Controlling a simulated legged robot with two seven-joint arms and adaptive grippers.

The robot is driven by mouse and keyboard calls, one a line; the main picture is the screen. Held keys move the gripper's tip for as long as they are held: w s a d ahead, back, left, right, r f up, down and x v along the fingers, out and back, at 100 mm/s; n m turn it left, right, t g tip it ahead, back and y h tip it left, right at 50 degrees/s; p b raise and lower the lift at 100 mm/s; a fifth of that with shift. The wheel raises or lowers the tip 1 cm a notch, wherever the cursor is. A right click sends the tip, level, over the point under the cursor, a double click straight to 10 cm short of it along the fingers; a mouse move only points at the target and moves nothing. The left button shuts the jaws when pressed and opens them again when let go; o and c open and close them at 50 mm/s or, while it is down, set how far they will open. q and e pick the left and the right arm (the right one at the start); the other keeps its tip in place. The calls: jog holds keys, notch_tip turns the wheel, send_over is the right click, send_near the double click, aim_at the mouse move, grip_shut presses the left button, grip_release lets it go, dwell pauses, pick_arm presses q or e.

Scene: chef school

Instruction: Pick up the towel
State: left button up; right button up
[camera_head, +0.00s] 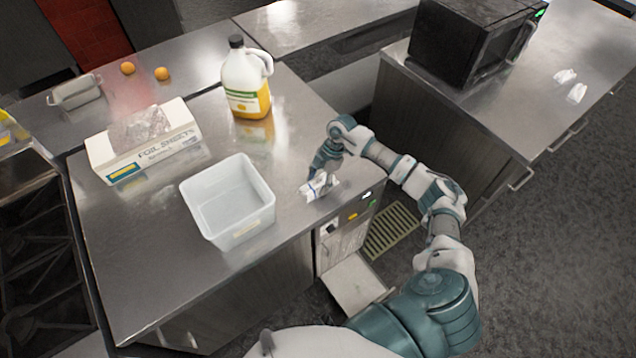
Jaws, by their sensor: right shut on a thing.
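My right gripper (321,178) reaches down to the steel counter near its right front edge. It is shut on a small white, crumpled thing, which looks like the towel (315,190). The towel is at or just above the counter top, and I cannot tell whether it still touches it. The gripper's fingers hide part of it. My left gripper is not in view.
A clear plastic tub (228,200) stands left of the gripper. Behind it are a foil sheets box (145,150) and a jug (246,85). A black microwave (465,45) and small white crumpled things (577,93) are on the right counter. An open drawer (355,285) juts out below.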

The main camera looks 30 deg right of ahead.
aim_at(315, 185)
jog(key=shift+r, duration=0.4)
jog(key=r, duration=0.2)
jog(key=shift+s+a+r, duration=0.15)
jog(key=shift+s+r, duration=0.1)
jog(key=shift+r, duration=0.1)
jog(key=s+a+r+b, duration=0.1)
jog(key=s+a, duration=0.9)
jog(key=s, duration=0.1)
jog(key=shift+s+r, duration=0.25)
jog(key=shift+s, duration=0.05)
